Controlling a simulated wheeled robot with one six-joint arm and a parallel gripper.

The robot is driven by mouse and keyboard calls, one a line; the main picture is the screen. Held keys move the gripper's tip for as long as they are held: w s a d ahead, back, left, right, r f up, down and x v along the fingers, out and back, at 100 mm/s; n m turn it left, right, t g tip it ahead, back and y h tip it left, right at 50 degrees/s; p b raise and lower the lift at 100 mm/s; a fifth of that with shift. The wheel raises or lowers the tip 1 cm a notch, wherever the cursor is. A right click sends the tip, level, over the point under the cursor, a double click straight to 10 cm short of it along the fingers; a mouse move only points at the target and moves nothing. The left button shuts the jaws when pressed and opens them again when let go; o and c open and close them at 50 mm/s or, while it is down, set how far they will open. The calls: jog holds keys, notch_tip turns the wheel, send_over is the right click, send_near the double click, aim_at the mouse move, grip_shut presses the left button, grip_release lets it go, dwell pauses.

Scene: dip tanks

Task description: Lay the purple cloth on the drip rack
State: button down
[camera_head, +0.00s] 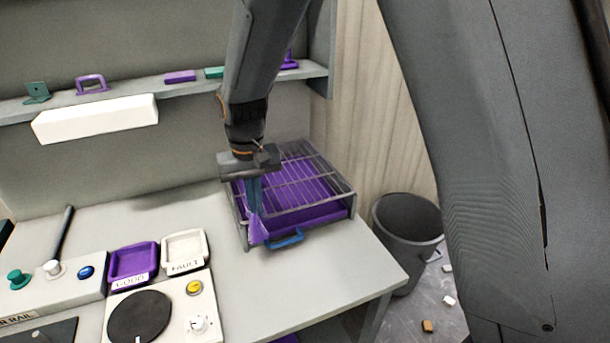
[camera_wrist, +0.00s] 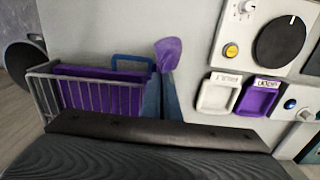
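The purple cloth (camera_head: 258,230) hangs as a small narrow piece below the blue fingertips of my gripper (camera_head: 255,207). In the wrist view the cloth (camera_wrist: 169,53) sticks out past the tips of my gripper (camera_wrist: 162,82), whose two fingers are close together on it. The drip rack (camera_head: 318,172) is a grey wire rack over a purple tray, on the right end of the bench. My gripper is at the rack's front left corner, and the cloth hangs by its front edge. The rack also shows in the wrist view (camera_wrist: 92,80). I cannot tell whether cloth and rack touch.
A blue handle (camera_head: 286,239) sits at the rack's front. The purple GOOD tray (camera_head: 133,262) and white FAULT tray (camera_head: 185,249) stand to the left, behind a panel with a black dial (camera_head: 139,316). A shelf (camera_head: 110,99) runs above. A grey bin (camera_head: 407,240) stands right of the bench.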

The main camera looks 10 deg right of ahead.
jog(key=w+d+r+b, duration=0.1)
jog(key=w+d+r, duration=0.1)
jog(key=w+d, duration=0.5)
jog(key=w+d+r+b, duration=0.1)
jog(key=w+d, duration=0.7)
jog(key=w, duration=0.8)
jog(key=shift+w+d+r, duration=0.25)
jog(key=shift+w+r, duration=0.05)
jog(key=shift+r, duration=0.5)
jog(key=shift+a, duration=0.1)
jog(key=a+f+n, duration=0.1)
jog(key=a+n, duration=0.2)
jog(key=a, duration=0.6)
jog(key=d+f, duration=0.4)
jog(key=f, duration=0.1)
jog(key=shift+s+d+f, duration=0.15)
jog(key=shift+s+f, duration=0.05)
jog(key=shift+s, duration=0.1)
jog(key=d, duration=0.3)
jog(key=d+f, duration=0.1)
jog(key=d, duration=0.2)
jog(key=w+d+f, duration=0.1)
jog(key=d, duration=0.1)
jog(key=shift+d+f, duration=0.25)
jog(key=shift+d, duration=0.15)
